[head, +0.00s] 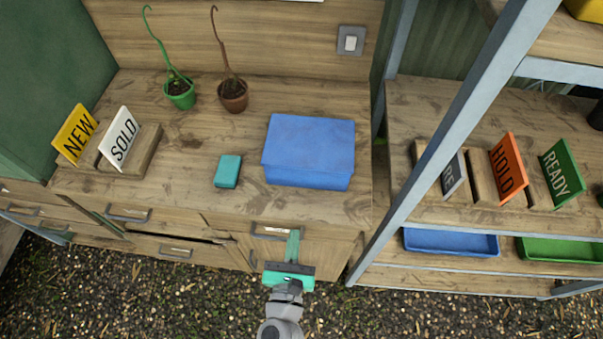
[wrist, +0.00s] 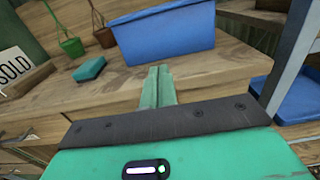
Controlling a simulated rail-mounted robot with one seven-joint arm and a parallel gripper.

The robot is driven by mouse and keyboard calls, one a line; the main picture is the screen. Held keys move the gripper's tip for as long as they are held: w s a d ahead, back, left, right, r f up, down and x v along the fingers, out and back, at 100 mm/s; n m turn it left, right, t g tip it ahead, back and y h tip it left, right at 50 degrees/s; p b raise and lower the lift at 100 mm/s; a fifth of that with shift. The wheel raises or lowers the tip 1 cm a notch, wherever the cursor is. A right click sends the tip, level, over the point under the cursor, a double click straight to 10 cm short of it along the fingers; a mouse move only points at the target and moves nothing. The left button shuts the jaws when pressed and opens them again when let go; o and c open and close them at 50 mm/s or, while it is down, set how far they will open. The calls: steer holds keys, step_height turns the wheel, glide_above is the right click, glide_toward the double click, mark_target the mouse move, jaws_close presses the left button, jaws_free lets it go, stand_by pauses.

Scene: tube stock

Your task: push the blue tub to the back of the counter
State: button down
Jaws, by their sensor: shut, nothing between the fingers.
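The blue tub (head: 308,152) is a closed-looking rectangular box on the right part of the wooden counter (head: 190,205), set back from the front edge. It also shows in the wrist view (wrist: 165,36), upright and beyond my fingers. My gripper (head: 294,236) is teal, with its fingers together and empty. It is in front of the tub, around the counter's front edge, and a gap separates it from the tub. In the wrist view the shut fingers (wrist: 158,84) point towards the tub's front face.
A teal block (head: 228,171) lies just left of the tub. Two hanging pots, green (head: 180,93) and brown (head: 233,95), stand at the back left. NEW (head: 74,134) and SOLD (head: 119,138) signs stand at left. A metal rack post (head: 450,145) rises at right. Counter behind the tub is clear.

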mark_target(302, 179)
steer(key=w, duration=0.9)
steer(key=w+d+b, duration=0.1)
steer(key=w, duration=0.3)
steer(key=shift+w+d+r, duration=0.1)
steer(key=shift+w, duration=0.25)
